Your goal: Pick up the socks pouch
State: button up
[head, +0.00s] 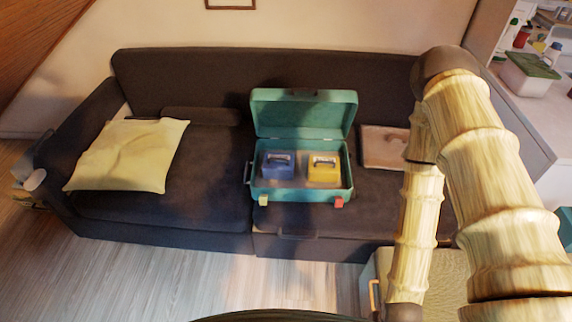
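An open teal suitcase (304,116) stands on the dark sofa, its lid raised at the back. Inside it, a blue pouch (278,164) with a handle sits at the left and a yellow pouch (324,170) with a handle sits at the right. A pinkish-beige pouch or case (378,148) lies on the seat right of the suitcase, partly hidden by my arm. I cannot read any label, so I cannot tell which is the socks pouch. My arm hangs down at the right; my gripper is not visible.
The dark sofa (195,185) has a yellow cushion (128,155) at its left end. A woven-topped box or stool (440,272) stands in front at the right, behind my arm. The wooden floor (160,270) is clear at the front left. A cluttered white surface (535,115) is at far right.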

aim_at(276, 166)
jog(key=k, duration=0.55)
jog(key=u, duration=0.45)
jog(key=i, duration=1.45)
jog(key=u, duration=0.1)
